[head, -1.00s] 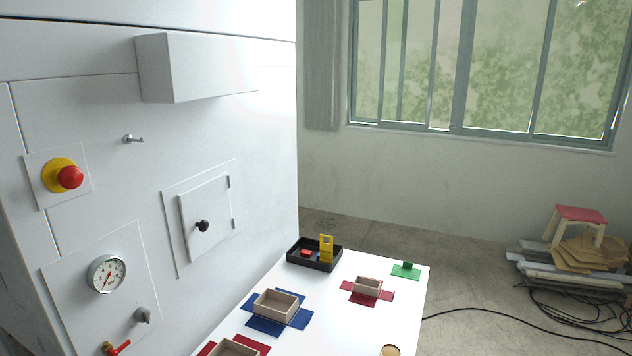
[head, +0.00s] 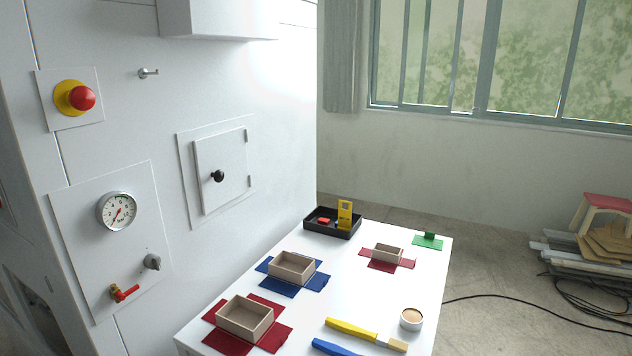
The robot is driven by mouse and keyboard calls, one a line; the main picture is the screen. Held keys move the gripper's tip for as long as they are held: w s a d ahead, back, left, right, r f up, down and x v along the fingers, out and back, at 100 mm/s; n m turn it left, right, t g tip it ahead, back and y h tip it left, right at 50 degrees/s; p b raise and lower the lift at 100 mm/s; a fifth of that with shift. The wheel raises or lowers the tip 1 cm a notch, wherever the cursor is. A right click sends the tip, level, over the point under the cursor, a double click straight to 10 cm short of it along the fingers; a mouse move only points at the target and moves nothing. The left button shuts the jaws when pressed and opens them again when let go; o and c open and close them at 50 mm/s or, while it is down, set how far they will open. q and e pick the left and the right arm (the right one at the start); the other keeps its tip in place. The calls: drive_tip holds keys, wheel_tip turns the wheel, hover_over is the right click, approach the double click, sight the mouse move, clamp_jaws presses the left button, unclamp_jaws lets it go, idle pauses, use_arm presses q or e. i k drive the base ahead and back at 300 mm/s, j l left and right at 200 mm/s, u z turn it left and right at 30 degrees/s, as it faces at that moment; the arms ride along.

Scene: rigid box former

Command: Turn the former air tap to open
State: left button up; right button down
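The air tap (head: 124,293) is a brass valve with a red lever, low on the grey panel (head: 85,245) on the front of the white machine at the left. Its red lever points to the right and slightly up. A round pressure gauge (head: 117,211) sits above it, and a grey knob (head: 152,262) sits to its upper right. Neither of my grippers shows in the head view.
A red emergency button (head: 80,97) and a small door with a black knob (head: 217,176) are on the machine. The white table (head: 350,290) at right holds box trays on red and blue blanks, a black tray (head: 331,232), a round tin (head: 411,319) and brushes (head: 366,334).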

sight(120, 295)
drive_tip(key=k+l+u, duration=0.1)
drive_tip(key=u, duration=1.1)
drive_tip(key=k+l, duration=0.1)
